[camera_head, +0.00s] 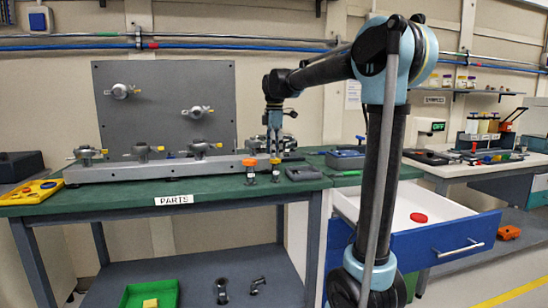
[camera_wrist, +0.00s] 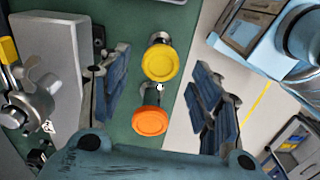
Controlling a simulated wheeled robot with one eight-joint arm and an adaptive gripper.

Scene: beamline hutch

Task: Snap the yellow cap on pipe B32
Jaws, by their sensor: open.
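My gripper (camera_wrist: 160,92) is open and points down over the green bench top. It also shows at the bench's right part in the head view (camera_head: 274,143). A round yellow cap (camera_wrist: 160,62) and a round orange cap (camera_wrist: 150,121) lie between the spread fingers in the wrist view, neither visibly touched. Each has a metal fitting by it. In the head view the yellow cap (camera_head: 275,161) is under my gripper, right of the orange cap (camera_head: 249,161). No B32 label is readable, so I cannot tell which pipe is B32.
A long grey rail (camera_head: 165,171) with several metal valves stands on the bench. A grey panel (camera_head: 165,105) with valves rises behind. A yellow tray (camera_head: 32,191) is at the left end. A blue drawer (camera_head: 455,243) stands open at right, with a red disc (camera_head: 418,217) inside.

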